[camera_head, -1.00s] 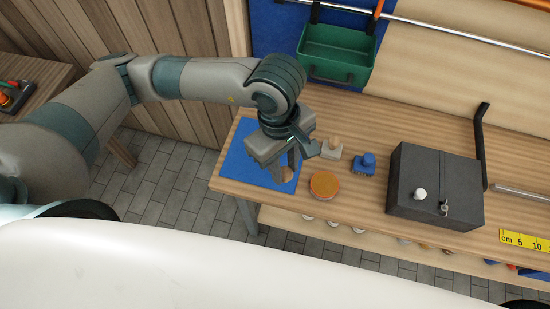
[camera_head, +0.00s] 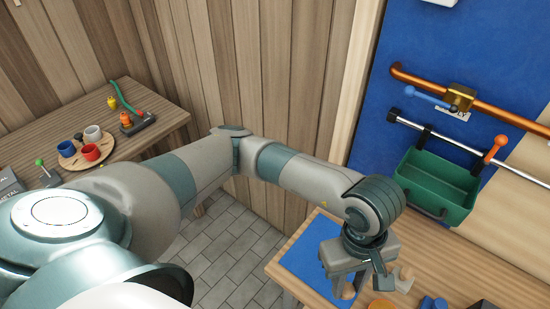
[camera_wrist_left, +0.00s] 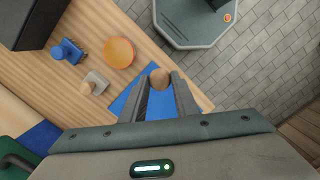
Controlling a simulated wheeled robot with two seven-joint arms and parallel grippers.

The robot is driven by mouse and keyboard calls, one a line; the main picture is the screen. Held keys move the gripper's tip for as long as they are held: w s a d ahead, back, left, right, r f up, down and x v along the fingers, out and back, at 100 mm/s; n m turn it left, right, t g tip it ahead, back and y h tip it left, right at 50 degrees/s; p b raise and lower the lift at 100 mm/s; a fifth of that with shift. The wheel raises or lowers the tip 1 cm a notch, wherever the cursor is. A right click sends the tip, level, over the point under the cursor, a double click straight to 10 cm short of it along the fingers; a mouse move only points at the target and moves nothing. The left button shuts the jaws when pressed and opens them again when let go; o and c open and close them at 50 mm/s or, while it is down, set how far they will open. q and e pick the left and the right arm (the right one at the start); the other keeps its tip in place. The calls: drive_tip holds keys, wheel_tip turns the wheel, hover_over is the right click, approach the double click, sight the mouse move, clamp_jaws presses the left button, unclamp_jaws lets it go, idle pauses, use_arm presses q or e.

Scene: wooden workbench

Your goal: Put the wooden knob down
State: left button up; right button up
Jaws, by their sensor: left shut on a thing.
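The wooden knob (camera_wrist_left: 160,77) is a round, light-brown piece between the fingertips of my left gripper (camera_wrist_left: 161,84) in the left wrist view. In the head view the knob (camera_head: 348,292) shows partly below the left gripper (camera_head: 347,286), near the bottom edge. The gripper is shut on it, over or close to the blue mat (camera_head: 300,261) on the workbench. The mat also shows behind the fingers in the wrist view (camera_wrist_left: 157,107). I cannot tell whether the knob touches the mat. My right gripper is not in view.
Close by on the workbench (camera_wrist_left: 100,25) are an orange-topped disc (camera_wrist_left: 119,53), a pale block with a wooden knob (camera_wrist_left: 95,83), a blue brush-like piece (camera_wrist_left: 67,51) and a dark box (camera_wrist_left: 28,22). A green bin (camera_head: 436,187) hangs behind. A side table (camera_head: 165,125) holds cups.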

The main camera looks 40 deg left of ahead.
use_arm(q)
drive_tip(key=w+a+f+m, duration=0.2)
drive_tip(key=a+m, duration=0.1)
drive_tip(key=a, duration=0.1)
drive_tip(key=w+a+f+m, duration=0.2)
drive_tip(key=a+f+m, duration=0.1)
drive_tip(key=a, duration=0.2)
drive_tip(key=w+a+f+m+y, duration=0.1)
drive_tip(key=w+a+f+m, duration=0.1)
drive_tip(key=a, duration=0.3)
drive_tip(key=shift+a+f+m+g, duration=0.15)
drive_tip(key=shift+f+m+g, duration=0.15)
drive_tip(key=shift+f+m, duration=0.5)
drive_tip(key=shift+a+f+m, duration=0.15)
drive_tip(key=shift+a+m, duration=0.15)
drive_tip(key=shift+a, duration=0.2)
